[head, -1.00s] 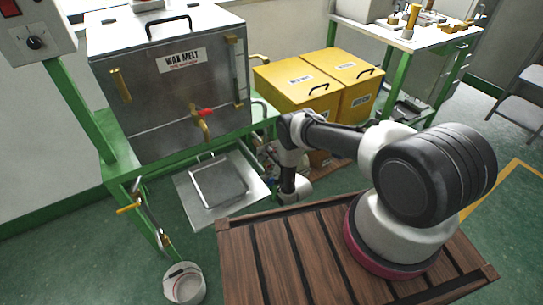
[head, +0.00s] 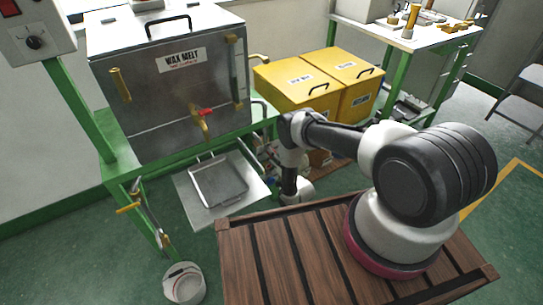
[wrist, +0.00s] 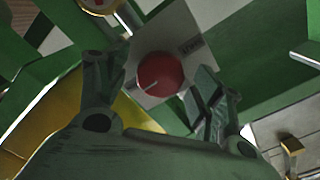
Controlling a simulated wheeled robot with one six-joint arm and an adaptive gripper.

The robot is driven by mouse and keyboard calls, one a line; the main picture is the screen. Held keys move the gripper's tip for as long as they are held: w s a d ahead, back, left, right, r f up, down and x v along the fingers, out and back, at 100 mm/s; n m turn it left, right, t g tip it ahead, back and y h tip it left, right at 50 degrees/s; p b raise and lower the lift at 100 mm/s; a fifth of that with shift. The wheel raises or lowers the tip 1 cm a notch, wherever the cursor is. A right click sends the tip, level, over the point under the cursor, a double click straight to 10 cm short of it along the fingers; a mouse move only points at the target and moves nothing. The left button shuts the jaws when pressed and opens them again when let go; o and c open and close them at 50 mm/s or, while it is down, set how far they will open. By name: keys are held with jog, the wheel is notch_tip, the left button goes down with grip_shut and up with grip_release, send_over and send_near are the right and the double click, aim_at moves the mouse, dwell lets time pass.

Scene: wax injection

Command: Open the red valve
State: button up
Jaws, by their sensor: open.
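A tap with a red handle (head: 205,111) sits low on the front of the steel wax melt tank (head: 150,85) in the head view. In the wrist view, a round red knob (wrist: 160,73) with a pale line on it sits on a light labelled plate (wrist: 184,32). I cannot tell whether this knob and the tap handle are the same thing. My gripper (wrist: 162,68) is open, with its fingers on either side of the red knob in the picture. I cannot see contact. In the head view my gripper's fingers are hidden low behind my arm.
A metal pan (head: 218,184) lies on a plate below the tap. Yellow boxes (head: 300,82) stand right of the tank, and a white bucket (head: 184,284) is on the floor. Green frame legs (head: 77,110) and a wooden platform (head: 245,245) limit the space.

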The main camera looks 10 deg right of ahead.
jog(key=v, duration=1)
jog(key=shift+s, duration=0.25)
